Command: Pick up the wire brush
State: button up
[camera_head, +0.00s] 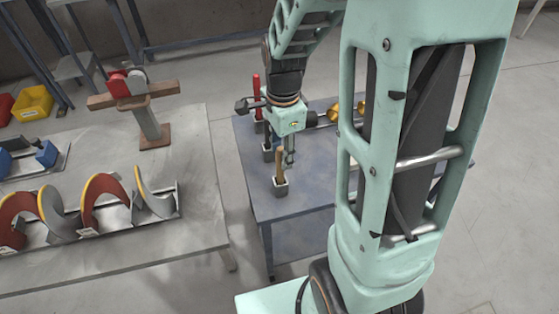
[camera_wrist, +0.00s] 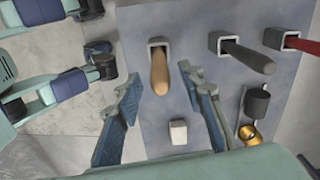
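A tool with a tan wooden handle (camera_wrist: 160,74), likely the wire brush, stands in a square grey holder (camera_wrist: 158,43) on the blue-grey table; its head is hidden. The handle (camera_head: 279,163) also shows in the head view, upright in its holder (camera_head: 280,188) near the table's front left corner. My gripper (camera_wrist: 161,78) is open and empty in the wrist view. One finger is on each side of the handle, with gaps on both sides. In the head view my gripper (camera_head: 288,157) is just right of the handle.
A dark-handled tool (camera_wrist: 247,55) and a red-handled tool (camera_wrist: 302,43) stand in neighbouring holders. A small white block (camera_wrist: 178,132) and brass-coloured parts (camera_wrist: 250,134) are nearby. A grey workbench (camera_head: 200,150) with auger pieces (camera_head: 103,203) stands left, across a gap.

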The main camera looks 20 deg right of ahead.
aim_at(280, 170)
notch_tip(280, 170, down, 8)
jog(key=shift+w+a+r, duration=0.1)
jog(key=shift+a+r, duration=0.05)
jog(key=shift+r, duration=0.05)
dwell(0.3)
grip_shut()
